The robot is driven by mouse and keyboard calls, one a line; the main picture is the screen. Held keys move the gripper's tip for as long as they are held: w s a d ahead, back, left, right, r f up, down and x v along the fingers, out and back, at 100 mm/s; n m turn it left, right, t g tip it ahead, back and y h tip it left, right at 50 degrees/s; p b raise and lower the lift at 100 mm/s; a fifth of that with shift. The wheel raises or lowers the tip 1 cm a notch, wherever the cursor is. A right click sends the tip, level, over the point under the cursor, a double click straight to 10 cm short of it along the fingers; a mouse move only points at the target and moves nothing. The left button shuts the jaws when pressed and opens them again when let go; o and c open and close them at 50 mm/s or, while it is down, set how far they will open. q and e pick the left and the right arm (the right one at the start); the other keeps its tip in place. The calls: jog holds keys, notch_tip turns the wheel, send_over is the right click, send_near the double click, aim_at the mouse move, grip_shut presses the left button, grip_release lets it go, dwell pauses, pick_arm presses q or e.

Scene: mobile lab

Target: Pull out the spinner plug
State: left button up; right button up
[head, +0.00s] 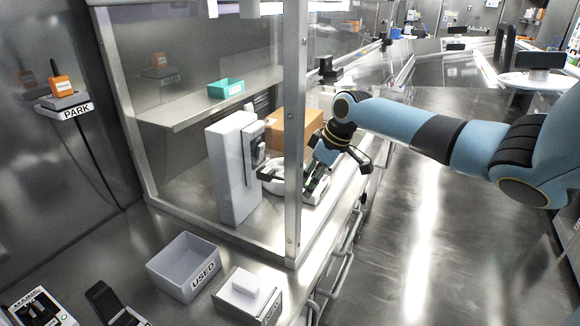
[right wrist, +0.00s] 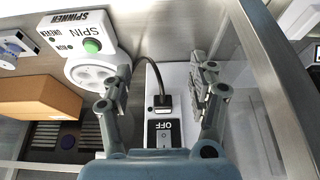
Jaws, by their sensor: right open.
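The spinner plug (right wrist: 163,101) sits in the face of a white power block (right wrist: 183,75), just above a black switch (right wrist: 163,136) marked OFF. A dark cable (right wrist: 150,70) runs from it towards the white spinner (right wrist: 78,35), which has a green button and a round rotor. My right gripper (right wrist: 163,82) is open, one finger on each side of the plug, with a visible gap to it on both sides. In the head view, my right gripper (head: 314,182) reaches into the bench enclosure beside the tall white block (head: 230,175). My left gripper is not in view.
A brown box (head: 295,127) stands behind the white block. A metal post (head: 293,100) and glass panels frame the enclosure close to my arm. A shelf (head: 180,112) with a green tray (head: 226,89) is above. A USED bin (head: 180,262) stands in front.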

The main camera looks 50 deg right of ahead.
jog(key=w+a, duration=0.1)
jog(key=w, duration=0.3)
jog(key=w+a, duration=0.1)
jog(key=w, duration=0.2)
jog(key=w+a, duration=0.1)
jog(key=w, duration=0.3)
jog(key=shift+w+a, duration=0.3)
jog(key=shift+f, duration=0.25)
jog(key=shift+w+f, duration=0.1)
jog(key=shift+c, duration=0.6)
jog(key=shift+f, duration=0.1)
jog(key=c, duration=1.1)
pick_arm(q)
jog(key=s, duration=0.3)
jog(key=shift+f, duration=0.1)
pick_arm(e)
grip_shut()
